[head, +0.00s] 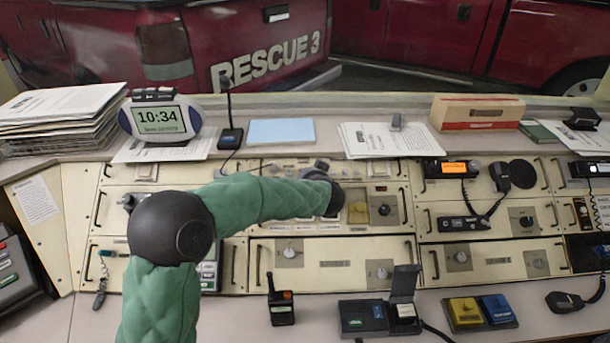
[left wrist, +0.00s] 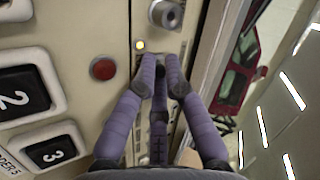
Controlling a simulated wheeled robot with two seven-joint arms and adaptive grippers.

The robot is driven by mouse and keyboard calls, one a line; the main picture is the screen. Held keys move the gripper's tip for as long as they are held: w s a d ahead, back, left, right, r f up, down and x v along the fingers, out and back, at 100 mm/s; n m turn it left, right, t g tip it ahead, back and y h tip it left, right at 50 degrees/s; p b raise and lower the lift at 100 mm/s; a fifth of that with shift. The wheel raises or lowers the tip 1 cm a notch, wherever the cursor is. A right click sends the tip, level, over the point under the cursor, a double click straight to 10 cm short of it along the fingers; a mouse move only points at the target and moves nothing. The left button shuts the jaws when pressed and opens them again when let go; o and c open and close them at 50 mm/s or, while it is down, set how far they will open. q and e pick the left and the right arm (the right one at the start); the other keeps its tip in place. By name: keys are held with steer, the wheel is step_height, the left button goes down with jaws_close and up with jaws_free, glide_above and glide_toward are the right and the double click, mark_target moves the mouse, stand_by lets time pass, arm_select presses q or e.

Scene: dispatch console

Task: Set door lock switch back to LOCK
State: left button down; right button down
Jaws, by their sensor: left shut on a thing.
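My left arm reaches across the console (head: 329,249) in the head view, its dark wrist end (head: 335,196) over the middle upper panel. In the left wrist view my left gripper (left wrist: 161,72) has its purple fingers closed together against a cream panel, around a small part that they largely hide, taken to be the door lock switch. Its position and its LOCK marking cannot be read. A lit yellow lamp (left wrist: 140,45) is just beside the fingertips. A red button (left wrist: 102,68) is to their left and a round metal knob (left wrist: 166,14) is above them. My right gripper is not in view.
Large numbered buttons (left wrist: 24,96) are left of the fingers. In the head view a desk microphone (head: 230,137) and a clock (head: 160,119) stand behind the arm. A handheld radio (head: 281,302) and a black hinged box (head: 403,295) stand on the front ledge.

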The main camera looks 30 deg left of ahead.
arm_select(q)
steer(key=c, duration=1.3)
jaws_free()
steer(key=shift+d, duration=0.1)
steer(key=v, duration=0.8)
